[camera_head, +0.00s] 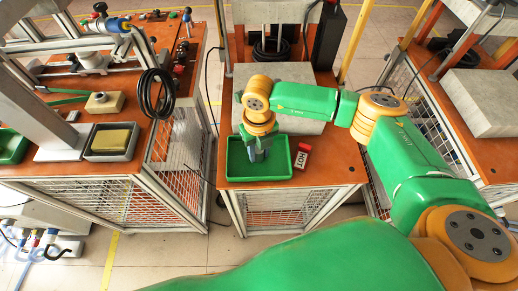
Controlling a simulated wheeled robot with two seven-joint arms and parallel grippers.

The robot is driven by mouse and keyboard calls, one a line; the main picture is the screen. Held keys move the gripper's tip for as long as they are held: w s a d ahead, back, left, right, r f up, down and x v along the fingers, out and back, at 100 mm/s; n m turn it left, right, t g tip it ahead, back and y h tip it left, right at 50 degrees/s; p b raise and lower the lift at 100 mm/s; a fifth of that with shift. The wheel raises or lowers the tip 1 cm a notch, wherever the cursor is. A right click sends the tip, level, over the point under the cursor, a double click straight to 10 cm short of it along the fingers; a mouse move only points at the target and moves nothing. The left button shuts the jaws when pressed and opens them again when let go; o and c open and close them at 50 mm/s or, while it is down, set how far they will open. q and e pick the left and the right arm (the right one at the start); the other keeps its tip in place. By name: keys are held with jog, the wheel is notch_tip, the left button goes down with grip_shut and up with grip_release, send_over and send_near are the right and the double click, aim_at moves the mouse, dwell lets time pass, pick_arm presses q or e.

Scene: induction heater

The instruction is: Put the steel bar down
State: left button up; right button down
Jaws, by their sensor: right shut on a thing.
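My right gripper (257,153) points down over the green tray (280,172) on the middle orange-topped table. It is shut on the steel bar, but the wrist and the small scale hide most of the grip. I cannot tell the bar apart clearly, nor whether it touches the tray floor. The tray stands at the table's front edge. My left gripper is not in view.
A red and white "HOT" sign (302,158) lies right of the tray. A grey block (310,126) stands behind it. Another grey block (485,100) is at right.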

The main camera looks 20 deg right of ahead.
jog(key=shift+f, duration=0.15)
jog(key=c, duration=0.6)
grip_release()
jog(key=shift+r, duration=0.4)
notch_tip(320, 180, up, 12)
jog(key=shift+f+b, duration=0.2)
jog(key=shift+b, duration=0.8)
